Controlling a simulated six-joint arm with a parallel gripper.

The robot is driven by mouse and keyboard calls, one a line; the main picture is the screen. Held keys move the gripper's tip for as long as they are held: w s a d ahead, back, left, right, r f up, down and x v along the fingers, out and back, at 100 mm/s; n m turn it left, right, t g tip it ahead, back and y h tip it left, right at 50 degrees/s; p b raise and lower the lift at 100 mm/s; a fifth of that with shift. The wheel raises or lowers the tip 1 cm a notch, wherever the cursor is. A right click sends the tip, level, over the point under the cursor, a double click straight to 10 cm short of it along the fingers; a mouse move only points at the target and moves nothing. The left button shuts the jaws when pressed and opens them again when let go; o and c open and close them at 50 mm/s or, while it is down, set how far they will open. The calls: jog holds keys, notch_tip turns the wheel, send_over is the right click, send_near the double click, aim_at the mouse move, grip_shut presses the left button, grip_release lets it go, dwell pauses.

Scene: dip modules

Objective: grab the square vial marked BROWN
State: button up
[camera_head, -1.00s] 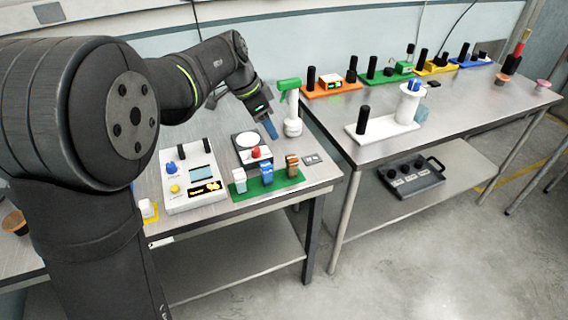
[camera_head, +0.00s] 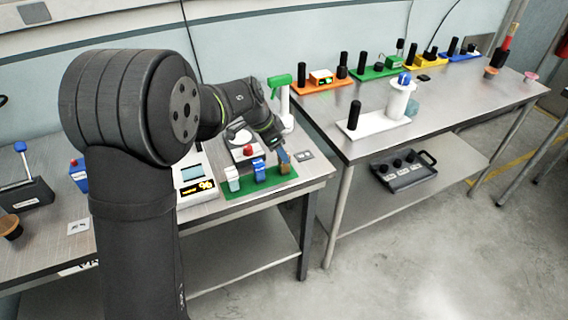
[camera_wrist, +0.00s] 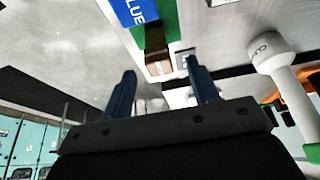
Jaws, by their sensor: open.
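The brown vial (camera_head: 285,168) stands at the right end of the green holder (camera_head: 230,193) on the left bench. A blue vial (camera_head: 259,171) and a white vial (camera_head: 232,179) stand left of it in the same holder. My gripper (camera_head: 283,154) is at the brown vial and partly hides its top in the head view. In the wrist view, my gripper (camera_wrist: 162,82) is open with two blue fingers apart. The brown vial (camera_wrist: 158,62) shows beyond and between the fingertips, and I see no contact. The blue vial (camera_wrist: 137,12), lettered BLUE, is above it.
A white device with a display (camera_head: 195,180) stands left of the holder. A green-topped spray bottle (camera_head: 281,82) stands behind my gripper. A small grey plate (camera_head: 303,155) lies right of the brown vial, near the bench edge.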

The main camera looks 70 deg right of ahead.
aim_at(283, 169)
jog(key=x, duration=0.4)
jog(key=shift+s+f, duration=0.15)
jog(key=c, duration=1.1)
jog(key=shift+o, duration=0.2)
